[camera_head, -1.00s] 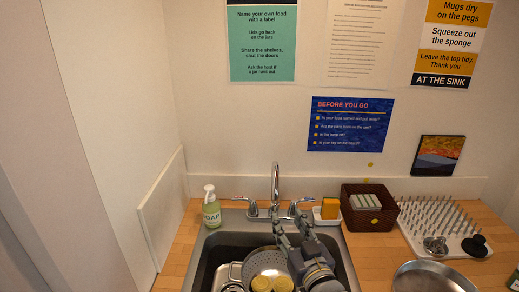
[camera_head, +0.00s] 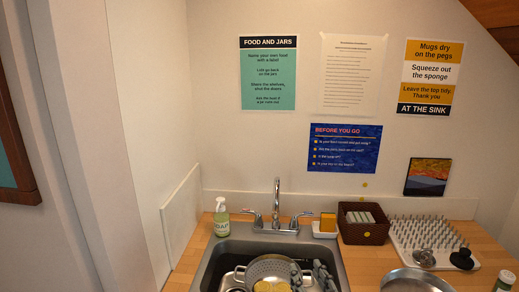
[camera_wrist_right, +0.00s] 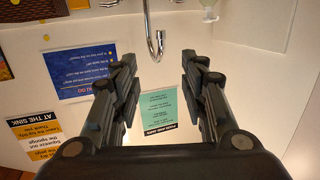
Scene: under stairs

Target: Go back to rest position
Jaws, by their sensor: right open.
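My right gripper (camera_head: 309,270) shows at the bottom of the head view, over the right part of the sink (camera_head: 215,262). Its two dark fingers are apart. In the right wrist view the open fingers (camera_wrist_right: 158,62) have nothing between them. The wrist picture appears upside down, with the tap and posters beyond the fingers. My left gripper is in neither view.
A metal colander (camera_head: 270,268) with yellow items sits in the sink below the tap (camera_head: 277,205). A soap bottle (camera_head: 221,218), sponge holder (camera_head: 325,228), brown basket (camera_head: 363,233), peg rack (camera_head: 425,235) and round metal pan (camera_head: 415,281) stand around it. The wall is behind.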

